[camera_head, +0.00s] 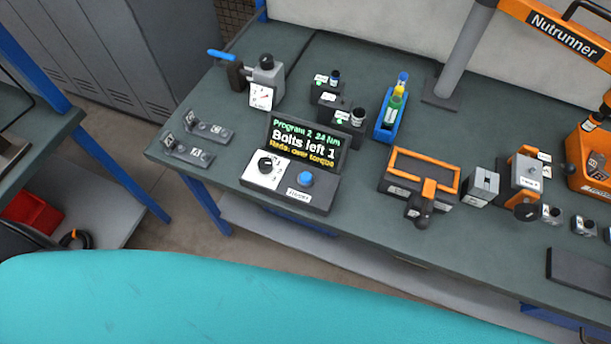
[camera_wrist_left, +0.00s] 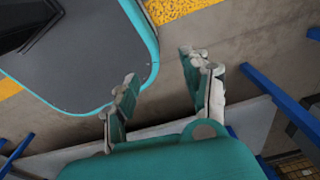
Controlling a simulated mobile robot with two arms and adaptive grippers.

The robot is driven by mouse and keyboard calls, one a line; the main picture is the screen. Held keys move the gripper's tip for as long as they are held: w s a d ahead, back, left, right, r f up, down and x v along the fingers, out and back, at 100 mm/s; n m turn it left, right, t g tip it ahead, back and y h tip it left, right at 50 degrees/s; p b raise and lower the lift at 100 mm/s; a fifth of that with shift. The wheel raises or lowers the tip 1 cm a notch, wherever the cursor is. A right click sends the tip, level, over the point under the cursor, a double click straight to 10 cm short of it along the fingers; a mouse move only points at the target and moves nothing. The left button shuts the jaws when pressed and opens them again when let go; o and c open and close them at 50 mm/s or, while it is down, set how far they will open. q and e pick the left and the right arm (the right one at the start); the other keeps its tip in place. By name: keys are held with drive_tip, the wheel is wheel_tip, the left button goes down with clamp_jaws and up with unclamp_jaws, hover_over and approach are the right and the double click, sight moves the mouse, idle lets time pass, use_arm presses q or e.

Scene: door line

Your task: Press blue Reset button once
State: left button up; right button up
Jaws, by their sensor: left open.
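The blue Reset button (camera_head: 305,179) sits on the sloped front of a dark control box (camera_head: 318,203) on the bench, right of a black knob on a white dial plate (camera_head: 265,169). A label is below the button. The box's screen (camera_head: 308,142) reads "Program 2, 24 Nm", "Bolts left 1" and a yellow line that seems to say "Reds: over torque". My left gripper (camera_wrist_left: 160,82) shows only in the left wrist view, fingers apart and empty, above the floor and away from the button. My right gripper is in neither view.
The green bench top (camera_head: 225,100) also bears a blue-handled press (camera_head: 262,80), a blue bottle holder (camera_head: 390,115), an orange-framed box (camera_head: 418,178) and small black fixtures (camera_head: 205,128). An orange nutrunner arm (camera_head: 560,38) hangs at the right. A blue-framed table stands left.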

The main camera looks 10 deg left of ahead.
use_arm(q)
clamp_jaws()
idle(1.3)
